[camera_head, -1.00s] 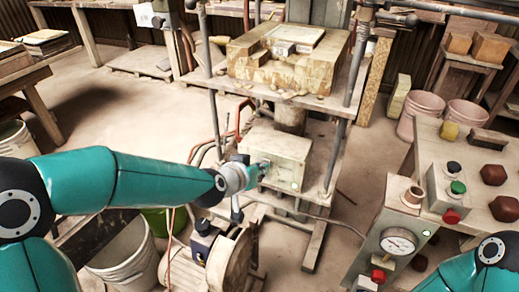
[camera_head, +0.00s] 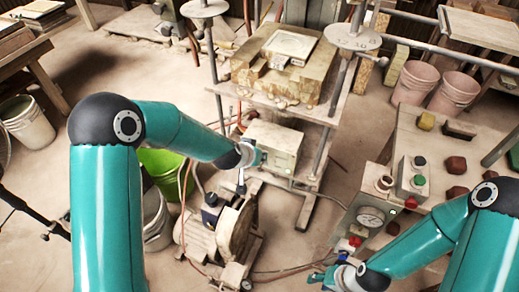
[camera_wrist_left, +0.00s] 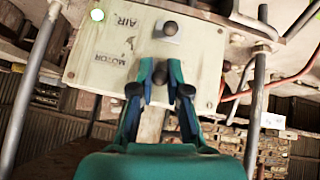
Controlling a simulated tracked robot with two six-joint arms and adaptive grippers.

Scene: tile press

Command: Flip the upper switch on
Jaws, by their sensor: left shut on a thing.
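The cream control box (camera_head: 274,139) hangs on the press frame in the head view. Its panel (camera_wrist_left: 97,62) fills the upper left wrist view, with AIR and MOTOR labels appearing upside down. A dark knob by MOTOR, the upper switch (camera_wrist_left: 160,74), is between my left fingertips. My left gripper (camera_wrist_left: 160,78) is shut on it; in the head view the gripper (camera_head: 254,155) is at the box's left face. The other switch (camera_wrist_left: 170,29), by AIR, is free. Switch positions are unclear. My right gripper (camera_head: 322,278) is at the bottom, away from the box; its opening is unclear.
A lit white lamp (camera_wrist_left: 97,15) shows on the panel. A motor and pump (camera_head: 225,232) stand below the box. A gauge console (camera_head: 368,218) and a worktable (camera_head: 425,150) are at right. Hoses and press posts stand close around the box.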

